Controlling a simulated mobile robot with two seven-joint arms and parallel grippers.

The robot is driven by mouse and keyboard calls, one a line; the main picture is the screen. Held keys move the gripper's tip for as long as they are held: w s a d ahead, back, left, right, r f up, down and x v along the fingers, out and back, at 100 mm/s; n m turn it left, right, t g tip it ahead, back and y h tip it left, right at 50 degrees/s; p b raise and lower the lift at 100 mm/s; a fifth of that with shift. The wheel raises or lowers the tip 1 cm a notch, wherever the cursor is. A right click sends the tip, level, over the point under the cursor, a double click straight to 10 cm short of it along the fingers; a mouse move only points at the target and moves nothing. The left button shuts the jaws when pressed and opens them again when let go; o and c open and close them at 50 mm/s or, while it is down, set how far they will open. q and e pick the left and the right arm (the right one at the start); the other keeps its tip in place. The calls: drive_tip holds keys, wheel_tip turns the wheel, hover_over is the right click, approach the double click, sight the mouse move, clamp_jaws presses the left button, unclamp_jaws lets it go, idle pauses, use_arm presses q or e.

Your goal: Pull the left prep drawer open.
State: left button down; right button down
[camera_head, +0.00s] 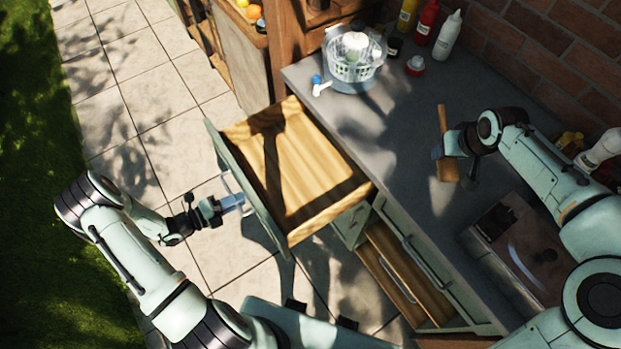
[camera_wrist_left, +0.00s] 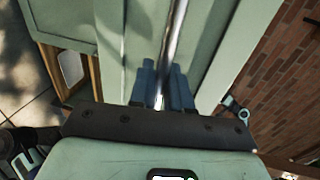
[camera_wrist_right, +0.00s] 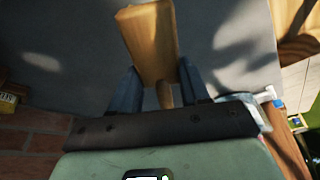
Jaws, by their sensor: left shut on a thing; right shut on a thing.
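The left prep drawer (camera_head: 290,175) is pulled far out of the grey counter, and its wooden inside looks empty. Its pale green front carries a metal bar handle (camera_wrist_left: 178,35). My left gripper (camera_head: 232,202) is shut on that handle in front of the drawer; its blue fingers (camera_wrist_left: 162,85) sit on both sides of the bar in the left wrist view. My right gripper (camera_head: 446,150) is shut on a wooden tool (camera_head: 443,120) over the counter top. The tool's broad wooden part (camera_wrist_right: 148,40) and thin handle show in the right wrist view.
Another opened drawer or compartment (camera_head: 405,275) lies lower right. Paving is clear at left.

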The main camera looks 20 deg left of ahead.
use_arm(q)
drive_tip(key=shift+f+v, duration=0.25)
drive_tip(key=shift+v, duration=0.95)
drive_tip(key=c, duration=1.3)
unclamp_jaws()
drive_tip(key=shift+s+a, duration=0.1)
